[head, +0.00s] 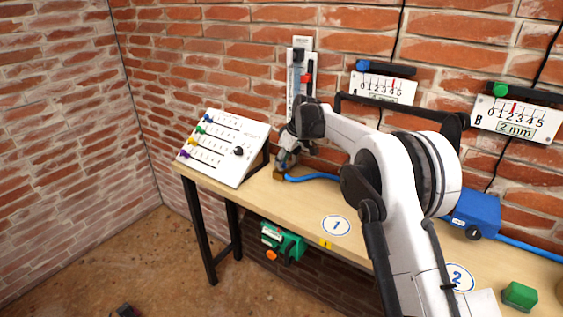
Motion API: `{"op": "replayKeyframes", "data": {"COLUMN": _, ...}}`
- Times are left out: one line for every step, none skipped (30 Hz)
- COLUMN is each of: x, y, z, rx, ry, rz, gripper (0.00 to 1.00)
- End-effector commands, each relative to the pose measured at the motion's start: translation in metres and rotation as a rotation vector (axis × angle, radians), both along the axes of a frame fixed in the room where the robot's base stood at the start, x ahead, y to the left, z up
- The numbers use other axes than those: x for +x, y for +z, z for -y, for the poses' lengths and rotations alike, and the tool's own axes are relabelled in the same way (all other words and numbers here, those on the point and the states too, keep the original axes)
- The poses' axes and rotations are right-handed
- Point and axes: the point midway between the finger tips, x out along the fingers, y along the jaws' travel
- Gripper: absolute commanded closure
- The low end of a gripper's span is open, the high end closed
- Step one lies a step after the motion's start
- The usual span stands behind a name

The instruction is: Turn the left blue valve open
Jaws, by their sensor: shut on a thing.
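The left valve (279,175) shows as a small brass-coloured fitting on the tabletop, at the left end of a blue hose (315,177). My gripper (284,165) points down at the valve from above and is shut on it. The fingers cover most of the valve, so its blue handle and how far it is turned cannot be seen.
A white sloped panel (222,147) with coloured sliders stands left of my gripper. A vertical gauge (300,75) with a red marker and two dial plates, A (383,87) and B (515,117), hang on the brick wall. A blue box (474,211) and green block (519,295) sit right.

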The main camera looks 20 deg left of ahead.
Motion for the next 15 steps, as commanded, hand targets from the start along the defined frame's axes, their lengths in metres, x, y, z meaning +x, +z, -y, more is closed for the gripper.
{"op": "replayKeyframes", "data": {"x": 0.0002, "y": -0.0001, "z": 0.0002, "rx": 0.000, "ry": 0.002, "rz": 0.001, "gripper": 1.00}}
{"op": "replayKeyframes", "data": {"x": 0.0002, "y": -0.0001, "z": 0.0002, "rx": 0.000, "ry": 0.002, "rz": 0.001, "gripper": 1.00}}
{"op": "replayKeyframes", "data": {"x": 0.0001, "y": -0.0001, "z": 0.0002, "rx": 0.000, "ry": 0.002, "rz": 0.001, "gripper": 1.00}}
{"op": "replayKeyframes", "data": {"x": 0.0002, "y": -0.0001, "z": 0.0002, "rx": 0.000, "ry": 0.002, "rz": 0.001, "gripper": 1.00}}
{"op": "replayKeyframes", "data": {"x": 0.0001, "y": -0.0001, "z": 0.0002, "rx": -0.001, "ry": 0.002, "rz": 0.001, "gripper": 1.00}}
{"op": "replayKeyframes", "data": {"x": 0.0001, "y": -0.0001, "z": 0.0002, "rx": -0.001, "ry": 0.002, "rz": 0.001, "gripper": 1.00}}
{"op": "replayKeyframes", "data": {"x": 0.0001, "y": -0.0001, "z": 0.0002, "rx": -0.001, "ry": 0.002, "rz": 0.001, "gripper": 1.00}}
{"op": "replayKeyframes", "data": {"x": 0.0001, "y": -0.0001, "z": 0.0002, "rx": -0.001, "ry": 0.002, "rz": 0.001, "gripper": 1.00}}
{"op": "replayKeyframes", "data": {"x": 0.0001, "y": -0.0001, "z": 0.0002, "rx": -0.001, "ry": 0.002, "rz": 0.001, "gripper": 1.00}}
{"op": "replayKeyframes", "data": {"x": 0.0000, "y": -0.0001, "z": 0.0003, "rx": -0.001, "ry": 0.002, "rz": 0.001, "gripper": 0.84}}
{"op": "replayKeyframes", "data": {"x": 0.0001, "y": -0.0001, "z": 0.0002, "rx": -0.001, "ry": 0.001, "rz": 0.000, "gripper": 0.80}}
{"op": "replayKeyframes", "data": {"x": 0.0001, "y": -0.0001, "z": 0.0002, "rx": -0.001, "ry": 0.001, "rz": 0.000, "gripper": 0.75}}
{"op": "replayKeyframes", "data": {"x": 0.0001, "y": -0.0001, "z": 0.0002, "rx": -0.001, "ry": 0.001, "rz": 0.000, "gripper": 0.71}}
{"op": "replayKeyframes", "data": {"x": 0.0001, "y": -0.0001, "z": 0.0002, "rx": -0.001, "ry": 0.001, "rz": 0.000, "gripper": 0.70}}
{"op": "replayKeyframes", "data": {"x": 0.0001, "y": -0.0001, "z": 0.0002, "rx": -0.001, "ry": 0.001, "rz": 0.000, "gripper": 0.70}}
